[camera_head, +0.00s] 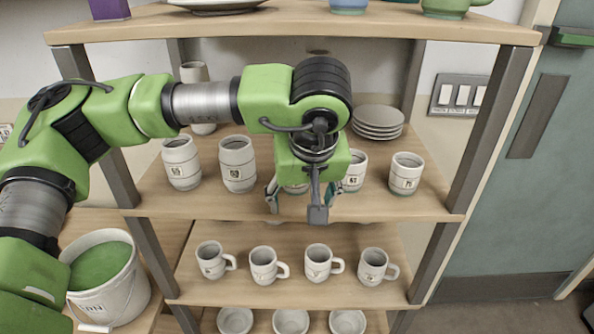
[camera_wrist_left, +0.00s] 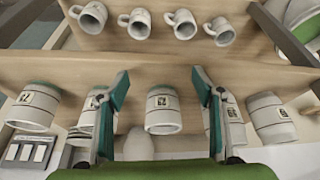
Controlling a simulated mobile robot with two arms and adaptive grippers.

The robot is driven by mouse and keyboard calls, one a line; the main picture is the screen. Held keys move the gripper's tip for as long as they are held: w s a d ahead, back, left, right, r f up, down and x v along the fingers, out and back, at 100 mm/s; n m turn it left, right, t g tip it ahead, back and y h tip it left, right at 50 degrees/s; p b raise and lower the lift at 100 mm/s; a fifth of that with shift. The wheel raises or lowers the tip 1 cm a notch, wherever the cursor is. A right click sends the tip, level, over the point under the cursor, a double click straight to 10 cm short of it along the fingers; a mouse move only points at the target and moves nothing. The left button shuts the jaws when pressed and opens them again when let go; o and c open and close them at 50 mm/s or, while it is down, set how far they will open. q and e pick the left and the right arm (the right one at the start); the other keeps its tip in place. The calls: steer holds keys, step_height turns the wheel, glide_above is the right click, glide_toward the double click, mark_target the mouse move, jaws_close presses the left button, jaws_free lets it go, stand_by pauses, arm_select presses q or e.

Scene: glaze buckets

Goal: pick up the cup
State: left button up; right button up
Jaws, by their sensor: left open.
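Several pale handleless cups with number labels stand in a row on the middle shelf. In the head view, a left cup (camera_head: 181,163), the cup beside it (camera_head: 238,164) and a right cup (camera_head: 405,174) show clearly. Another cup (camera_head: 355,170) is partly covered by my gripper. My left gripper (camera_head: 301,195) is open in front of the row and hides most of the middle cup. In the left wrist view, the open fingers (camera_wrist_left: 160,78) point toward the shelf, and the middle cup (camera_wrist_left: 163,113) shows in the gap between them. I cannot tell whether they touch it.
Several handled mugs (camera_head: 319,262) stand on the shelf below, with bowls (camera_head: 290,321) under them. Stacked plates (camera_head: 378,119) and a tall vessel (camera_head: 196,72) stand behind the cups. The top shelf edge (camera_head: 460,31) runs above my arm. A glaze bucket (camera_head: 117,293) stands at lower left.

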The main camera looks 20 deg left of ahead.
mark_target(298, 190)
arm_select(q)
steer(key=w, duration=0.1)
steer(key=w+a, duration=0.1)
steer(key=shift+w+a+p, duration=0.2)
steer(key=shift+w+p, duration=0.1)
steer(key=shift+p, duration=0.05)
steer(key=shift+w+a+p, duration=0.35)
steer(key=shift+w, duration=0.5)
steer(key=w, duration=0.1)
steer(key=w+a+p, duration=0.2)
steer(key=w, duration=0.1)
steer(key=shift+f, duration=0.65)
steer(key=c, duration=1.4)
arm_select(e)
steer(key=r, duration=0.4)
steer(key=shift+w+a, duration=0.1)
steer(key=shift+a, duration=0.15)
